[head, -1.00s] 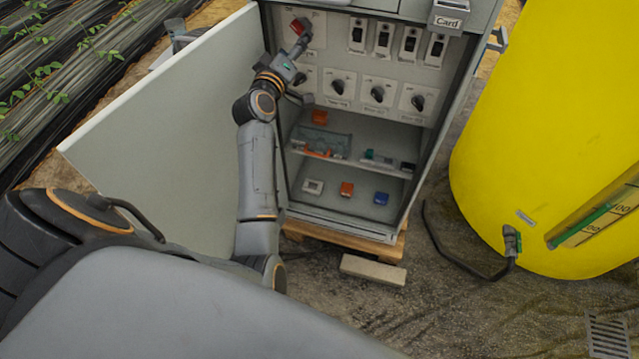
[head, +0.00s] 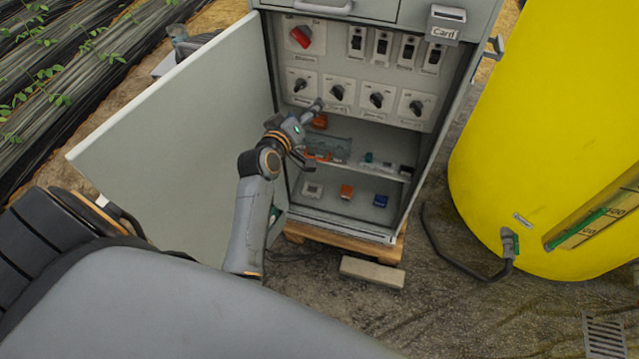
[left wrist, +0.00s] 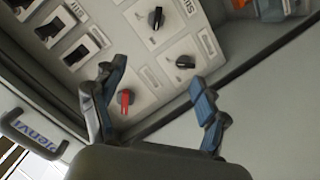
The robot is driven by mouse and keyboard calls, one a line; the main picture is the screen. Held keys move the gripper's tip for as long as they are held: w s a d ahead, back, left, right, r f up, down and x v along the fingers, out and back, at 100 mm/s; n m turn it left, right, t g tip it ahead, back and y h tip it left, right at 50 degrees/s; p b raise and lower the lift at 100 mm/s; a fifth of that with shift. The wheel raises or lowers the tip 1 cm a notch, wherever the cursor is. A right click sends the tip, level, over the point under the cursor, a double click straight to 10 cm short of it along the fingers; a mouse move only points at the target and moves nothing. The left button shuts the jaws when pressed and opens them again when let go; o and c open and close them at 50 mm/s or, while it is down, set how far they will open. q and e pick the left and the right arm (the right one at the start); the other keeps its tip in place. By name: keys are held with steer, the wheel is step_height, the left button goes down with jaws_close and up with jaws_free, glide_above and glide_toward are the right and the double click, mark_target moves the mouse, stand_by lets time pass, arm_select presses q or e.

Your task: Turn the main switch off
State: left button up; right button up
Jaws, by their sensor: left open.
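The main switch (head: 301,37) is a red rotary knob on a pale plate at the upper left of the open cabinet's panel. Its handle looks slanted in the head view; its lettering is too small to read. In the left wrist view the red knob (left wrist: 125,102) shows beside the left-hand finger. My left gripper (head: 309,136) is open and empty, below the switch and in front of the lower panel edge and upper shelf. Its two spread fingers (left wrist: 155,80) show in the wrist view, apart from the knob. My right gripper is not in view.
Several black rotary knobs (head: 337,93) sit in a row below the switch, and several rocker switches (head: 381,44) sit to its right. Small parts lie on the shelves. The open cabinet door (head: 180,125) stands left of my arm; a yellow tank (head: 540,140) stands right.

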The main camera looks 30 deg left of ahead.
arm_select(q)
steer(key=s+d+f+m+g+h+p, duration=0.1)
steer(key=s+d+f+m+g+p, duration=0.1)
steer(key=f, duration=0.7)
steer(key=s+d+f+m+g+h+p, duration=0.1)
steer(key=s+d+f, duration=0.3)
steer(key=f, duration=0.6)
steer(key=shift+d+m+g+p, duration=0.5)
steer(key=shift+d+g, duration=0.3)
steer(key=shift+d, duration=0.15)
steer(key=s+d+f+m+g, duration=0.2)
steer(key=s+f+g, duration=0.1)
steer(key=s+f, duration=0.7)
steer(key=s+d+f+m+g, duration=0.2)
steer(key=s+d+f, duration=0.1)
steer(key=s+f, duration=0.7)
steer(key=s+f+m+g, duration=0.2)
steer(key=s+f, duration=0.2)
steer(key=s, duration=0.7)
steer(key=s+a+f+m+g, duration=0.1)
steer(key=s+f+m+g, duration=0.1)
steer(key=s, duration=1)
steer(key=shift+s+a+f+g, duration=0.2)
steer(key=shift+f+g, duration=0.1)
steer(key=shift+f, duration=0.55)
steer(key=shift+w, duration=0.1)
